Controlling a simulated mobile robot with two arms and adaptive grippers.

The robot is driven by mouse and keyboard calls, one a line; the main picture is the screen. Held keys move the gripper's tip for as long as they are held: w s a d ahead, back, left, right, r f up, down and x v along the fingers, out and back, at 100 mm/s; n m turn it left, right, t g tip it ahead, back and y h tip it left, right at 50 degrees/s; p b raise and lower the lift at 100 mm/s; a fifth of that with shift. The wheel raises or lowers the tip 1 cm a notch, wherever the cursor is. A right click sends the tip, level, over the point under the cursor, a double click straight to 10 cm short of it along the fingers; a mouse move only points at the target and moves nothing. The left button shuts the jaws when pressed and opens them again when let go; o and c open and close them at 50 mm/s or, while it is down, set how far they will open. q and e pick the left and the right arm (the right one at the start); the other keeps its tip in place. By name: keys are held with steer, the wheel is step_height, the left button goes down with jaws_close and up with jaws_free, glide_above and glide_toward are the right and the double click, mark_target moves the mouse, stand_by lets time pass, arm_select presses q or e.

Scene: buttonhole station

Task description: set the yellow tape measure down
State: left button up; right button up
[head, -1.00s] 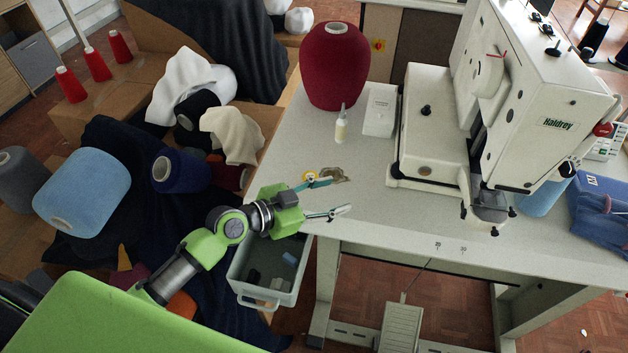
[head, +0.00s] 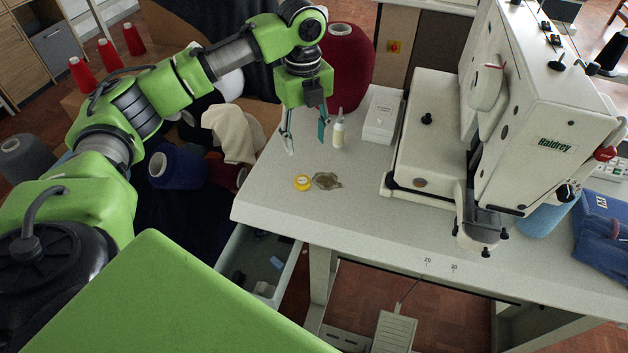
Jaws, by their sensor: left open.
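The yellow tape measure (head: 303,183) is a small round disc with a pale label. It lies on the white table (head: 350,216) near the table's left edge, beside a flat brownish metal piece (head: 326,181). My left gripper (head: 306,144) hangs down over the table behind the tape measure, its fingers spread and nothing between them. It is apart from the tape measure. My right gripper does not show.
A small white bottle (head: 338,133) stands close to the right of my left gripper's fingers. A white box (head: 382,116), a big red thread cone (head: 345,66) and the sewing machine (head: 540,120) stand behind and to the right. The table's front middle is clear.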

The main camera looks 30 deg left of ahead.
arm_select(q)
glide_above(302, 181)
steer(key=f, duration=0.8)
steer(key=shift+w+d, duration=0.3)
steer(key=shift+s+a+f+p, duration=0.15)
steer(key=shift+f+p, duration=0.1)
steer(key=shift+f, duration=1.15)
steer(key=shift+s+a+f+p, duration=0.15)
steer(key=shift+f+p, duration=0.1)
steer(key=shift+f, duration=1.15)
steer(key=shift+w, duration=0.1)
steer(key=c, duration=1.1)
steer(key=shift+r, duration=0.15)
